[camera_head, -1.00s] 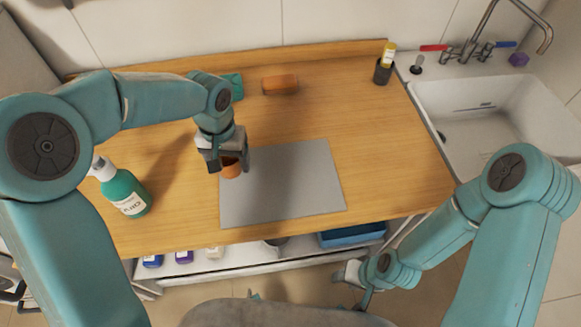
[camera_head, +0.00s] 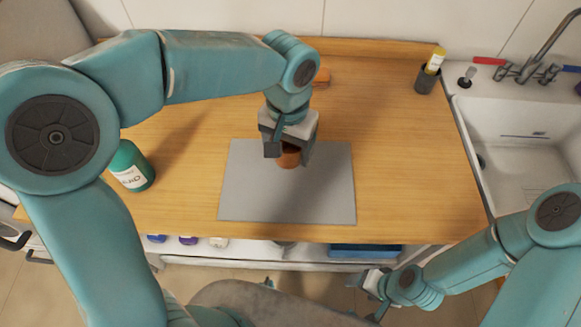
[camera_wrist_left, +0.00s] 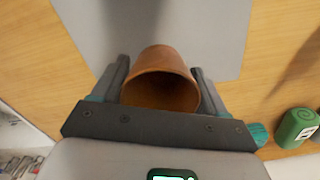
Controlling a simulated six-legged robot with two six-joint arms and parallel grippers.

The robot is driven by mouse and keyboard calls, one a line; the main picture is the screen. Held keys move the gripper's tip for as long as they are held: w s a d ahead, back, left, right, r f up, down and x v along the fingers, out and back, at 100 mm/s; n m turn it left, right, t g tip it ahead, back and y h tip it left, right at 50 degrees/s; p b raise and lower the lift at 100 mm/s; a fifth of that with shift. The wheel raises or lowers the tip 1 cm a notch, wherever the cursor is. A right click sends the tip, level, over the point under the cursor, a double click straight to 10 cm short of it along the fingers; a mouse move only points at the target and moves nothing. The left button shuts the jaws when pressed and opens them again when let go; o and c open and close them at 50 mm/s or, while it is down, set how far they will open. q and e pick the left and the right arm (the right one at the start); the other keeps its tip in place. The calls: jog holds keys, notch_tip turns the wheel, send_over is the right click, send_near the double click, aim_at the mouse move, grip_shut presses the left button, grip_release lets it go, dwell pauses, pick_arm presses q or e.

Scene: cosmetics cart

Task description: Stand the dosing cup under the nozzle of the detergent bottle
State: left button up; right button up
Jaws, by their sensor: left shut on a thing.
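The dosing cup (camera_head: 289,158) is a small orange-brown cup. My left gripper (camera_head: 290,150) is shut on it, over the upper middle of the grey mat. In the left wrist view the cup (camera_wrist_left: 160,82) sits between the two fingers (camera_wrist_left: 160,92) with its open mouth toward the camera. Whether it touches the mat is unclear. The green detergent bottle (camera_head: 132,170) with a white label stands at the left of the counter, well apart from the cup. My left arm hides its top and nozzle. My right gripper (camera_head: 372,284) is low, in front of the counter; its jaw opening is unclear.
The grey mat (camera_head: 250,200) lies on the wooden counter (camera_head: 400,150). An orange block (camera_head: 321,77) is partly hidden behind my left arm. A dark holder (camera_head: 425,82) with a yellow item stands near the sink (camera_head: 520,150). The counter right of the mat is clear.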

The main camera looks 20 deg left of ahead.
aim_at(289, 178)
pick_arm(q)
jog(key=f, duration=0.3)
jog(key=shift+w+a+f, duration=0.1)
jog(key=shift+a+f, duration=0.05)
jog(key=shift+a, duration=0.05)
notch_tip(289, 178, down, 4)
jog(key=shift+d+f, duration=0.15)
jog(key=shift+w+f, duration=0.1)
jog(key=shift+f, duration=0.2)
jog(key=shift+f, duration=0.1)
jog(key=o, duration=1)
jog(key=shift+o, duration=0.2)
